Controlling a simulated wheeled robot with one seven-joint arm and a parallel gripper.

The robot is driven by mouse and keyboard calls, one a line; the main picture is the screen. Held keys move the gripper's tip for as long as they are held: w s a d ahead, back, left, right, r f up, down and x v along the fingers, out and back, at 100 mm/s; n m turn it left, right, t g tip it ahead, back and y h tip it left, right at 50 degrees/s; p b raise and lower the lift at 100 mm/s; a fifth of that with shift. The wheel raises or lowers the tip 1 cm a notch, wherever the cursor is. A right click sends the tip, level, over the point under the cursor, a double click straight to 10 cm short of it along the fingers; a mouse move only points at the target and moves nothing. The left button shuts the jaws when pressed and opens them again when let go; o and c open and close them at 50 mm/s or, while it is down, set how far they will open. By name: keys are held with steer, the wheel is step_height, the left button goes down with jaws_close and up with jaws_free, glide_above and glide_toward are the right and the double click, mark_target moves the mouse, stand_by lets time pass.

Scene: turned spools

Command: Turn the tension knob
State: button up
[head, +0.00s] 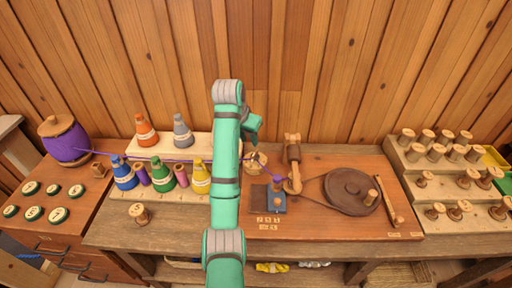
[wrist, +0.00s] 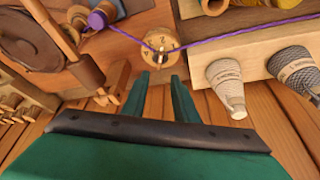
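The tension knob (wrist: 160,40) is a round, light wooden dial with dark marks on its face. It sits just beyond my fingertips in the wrist view, and a purple thread (wrist: 225,35) runs across it. In the head view the knob (head: 256,163) shows just right of my green arm, partly hidden by it. My gripper (wrist: 160,76) is open, with a clear gap between its two green fingers and nothing between them. The fingertips look apart from the knob. In the head view the fingers are mostly hidden behind my arm.
Left are coloured thread cones on a pale rack (head: 200,147) and a purple jar (head: 68,143). A stepped spool rack (head: 455,185) stands far right. A plank wall rises behind.

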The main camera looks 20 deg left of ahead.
mark_target(255, 153)
steer(key=x, duration=0.9)
steer(key=shift+a+f, duration=0.1)
steer(key=shift+f, duration=0.25)
steer(key=shift+w+f, duration=0.15)
steer(key=shift+f, duration=0.2)
jaws_close()
